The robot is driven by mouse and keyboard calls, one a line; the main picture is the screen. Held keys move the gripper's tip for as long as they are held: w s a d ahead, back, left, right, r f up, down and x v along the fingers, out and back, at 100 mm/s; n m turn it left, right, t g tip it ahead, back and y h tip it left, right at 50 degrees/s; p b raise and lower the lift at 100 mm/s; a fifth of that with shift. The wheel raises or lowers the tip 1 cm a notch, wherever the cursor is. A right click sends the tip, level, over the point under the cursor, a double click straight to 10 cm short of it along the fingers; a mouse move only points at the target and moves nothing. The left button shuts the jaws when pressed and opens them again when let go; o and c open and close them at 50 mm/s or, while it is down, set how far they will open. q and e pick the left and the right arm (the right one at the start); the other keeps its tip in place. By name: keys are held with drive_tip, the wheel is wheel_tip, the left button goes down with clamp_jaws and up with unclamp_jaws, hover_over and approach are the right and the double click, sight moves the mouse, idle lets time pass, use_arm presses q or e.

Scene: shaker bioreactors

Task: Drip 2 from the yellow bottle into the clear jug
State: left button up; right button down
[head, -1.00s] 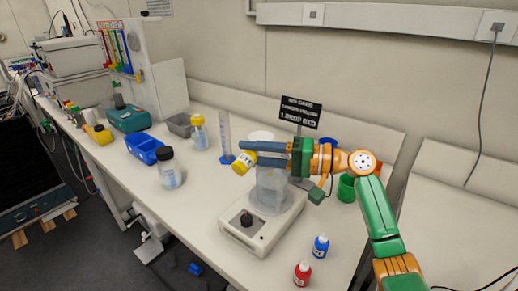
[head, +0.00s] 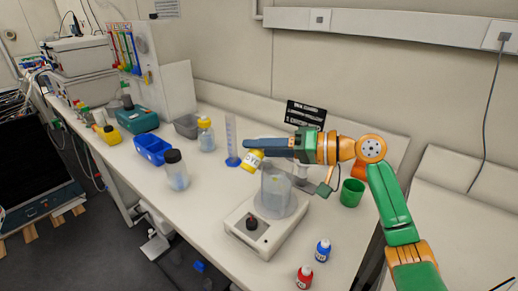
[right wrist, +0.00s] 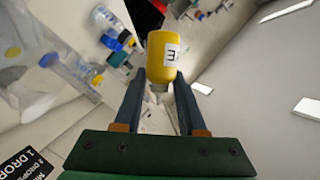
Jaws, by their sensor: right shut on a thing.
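The yellow bottle (head: 252,161) is a small dropper bottle with a white label. The clear jug (head: 274,192) stands on a white stirrer plate (head: 262,232). My left gripper is not in view.
A red bottle (head: 304,278) and a blue bottle (head: 322,250) stand in front right. A green cup (head: 352,193) is right of the jug. A black sign (head: 305,115) stands behind. A measuring cylinder (head: 231,140) and black-capped bottle (head: 176,170) stand left.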

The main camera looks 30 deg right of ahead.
drive_tip(key=shift+d+f+n+h, duration=0.15)
drive_tip(key=shift+n+h, duration=0.15)
drive_tip(key=shift+n, duration=0.3)
drive_tip(key=shift+b, duration=0.45)
drive_tip(key=shift+f, duration=0.1)
drive_tip(key=shift+w+d+f+n+h+b, duration=0.1)
drive_tip(key=shift+w+f+n+h+b, duration=0.1)
drive_tip(key=shift+n+h+b, duration=0.6)
